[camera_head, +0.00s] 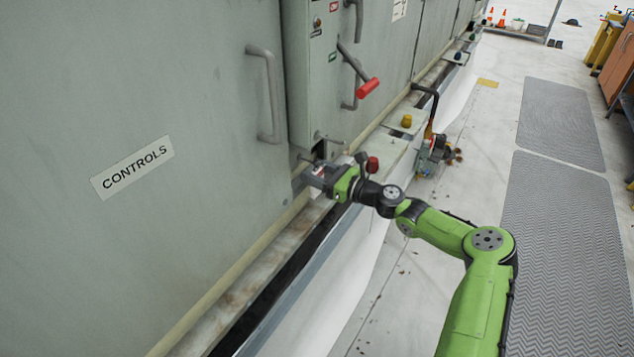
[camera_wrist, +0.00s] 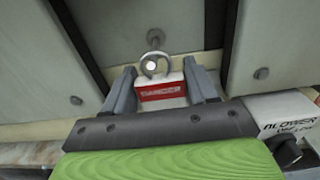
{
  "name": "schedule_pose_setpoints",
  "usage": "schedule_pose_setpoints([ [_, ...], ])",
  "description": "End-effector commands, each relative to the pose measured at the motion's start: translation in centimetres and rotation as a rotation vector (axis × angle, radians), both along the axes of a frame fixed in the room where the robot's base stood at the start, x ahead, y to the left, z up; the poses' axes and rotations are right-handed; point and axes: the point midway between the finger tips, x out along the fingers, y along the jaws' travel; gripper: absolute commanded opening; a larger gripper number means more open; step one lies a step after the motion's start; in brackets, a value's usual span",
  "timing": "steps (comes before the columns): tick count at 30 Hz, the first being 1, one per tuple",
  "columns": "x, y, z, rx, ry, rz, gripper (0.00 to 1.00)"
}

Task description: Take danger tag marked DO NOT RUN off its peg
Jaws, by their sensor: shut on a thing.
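The danger tag (camera_wrist: 163,93) is white with a red band and has a metal ring (camera_wrist: 153,65) at its top. In the wrist view it sits between the two fingers of my gripper (camera_wrist: 164,88), which is shut on it. The ring is close to a round peg end (camera_wrist: 156,38) on the panel; I cannot tell whether the ring is still around the peg. In the head view my gripper (camera_head: 322,175) is at the lower edge of the grey control box (camera_head: 318,75), and the tag is mostly hidden by it. The wording DO NOT RUN cannot be read.
A lever with a red handle (camera_head: 367,88) juts out above my gripper. A red knob (camera_head: 373,164) and a yellow knob (camera_head: 406,121) stand on the ledge nearby. A plate marked BLOWER (camera_wrist: 287,121) is at the lower right. Floor mats (camera_head: 560,225) lie clear at the right.

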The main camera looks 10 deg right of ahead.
Motion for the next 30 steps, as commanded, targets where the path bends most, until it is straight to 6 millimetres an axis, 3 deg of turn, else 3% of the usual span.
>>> schedule_pose_setpoints([
  [7,0.0,0.0,0.3,0.001,-0.001,0.000,0.28],
  [12,-0.2,-0.3,1.9,-0.001,0.001,-0.002,0.28],
  [17,-2.7,-3.0,1.7,0.001,0.003,-0.006,0.28],
  [24,-8.5,-8.7,1.8,0.002,0.002,-0.007,0.28],
  [30,-11.8,-11.9,1.7,0.001,0.001,-0.002,0.28],
])
